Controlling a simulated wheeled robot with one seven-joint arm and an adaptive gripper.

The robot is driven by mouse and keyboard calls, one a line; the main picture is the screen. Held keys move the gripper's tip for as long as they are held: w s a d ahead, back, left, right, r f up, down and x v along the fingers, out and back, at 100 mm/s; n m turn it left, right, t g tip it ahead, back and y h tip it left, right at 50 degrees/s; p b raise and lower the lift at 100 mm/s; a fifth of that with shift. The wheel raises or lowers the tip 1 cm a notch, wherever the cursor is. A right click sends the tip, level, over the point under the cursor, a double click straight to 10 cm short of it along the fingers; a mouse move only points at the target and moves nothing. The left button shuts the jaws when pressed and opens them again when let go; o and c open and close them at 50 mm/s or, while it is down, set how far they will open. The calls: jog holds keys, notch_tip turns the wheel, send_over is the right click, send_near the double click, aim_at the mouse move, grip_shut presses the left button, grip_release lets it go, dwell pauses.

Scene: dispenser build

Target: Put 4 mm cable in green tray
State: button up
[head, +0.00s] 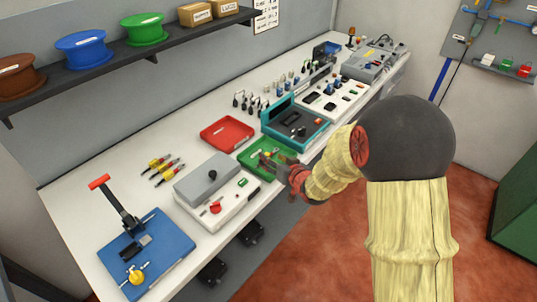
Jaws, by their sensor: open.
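The green tray (249,158) lies on the workbench, in the middle of the head view, between the red tray and the teal-edged case. My gripper (270,160) is open at the green tray, with its fingers over the tray's right part and hiding some of its inside. Small pale and yellowish bits show in the tray by the fingers. They are too small to name. I cannot tell which thing in view is the 4 mm cable, or whether the fingers touch anything.
A red tray (227,133) lies behind the green tray. A grey-and-white device (207,180) stands to its left, and a teal case (283,115) to its right. Several yellow-and-red tools (163,166) and a blue press base (165,255) lie farther left. A shelf (110,62) with spools hangs above.

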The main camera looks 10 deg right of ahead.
jog(key=p+v, duration=0.1)
jog(key=v, duration=0.6)
jog(key=shift+s+d+r, duration=0.1)
jog(key=shift+r, duration=0.1)
jog(key=s+d+r+g+h, duration=0.2)
jog(key=s+d+r+h, duration=0.15)
jog(key=r, duration=0.35)
jog(key=s+a+r+g, duration=0.1)
jog(key=s+r, duration=0.2)
jog(key=s, duration=0.6)
jog(key=s+a+r+g, duration=0.2)
jog(key=s+r, duration=0.1)
jog(key=s, duration=0.5)
jog(key=s+a+r+g, duration=0.2)
jog(key=s+r, duration=0.1)
jog(key=s, duration=0.6)
jog(key=shift+s+a, duration=0.15)
jog(key=shift+s, duration=0.15)
jog(key=shift+r+y, duration=0.15)
jog(key=shift+y, duration=0.1)
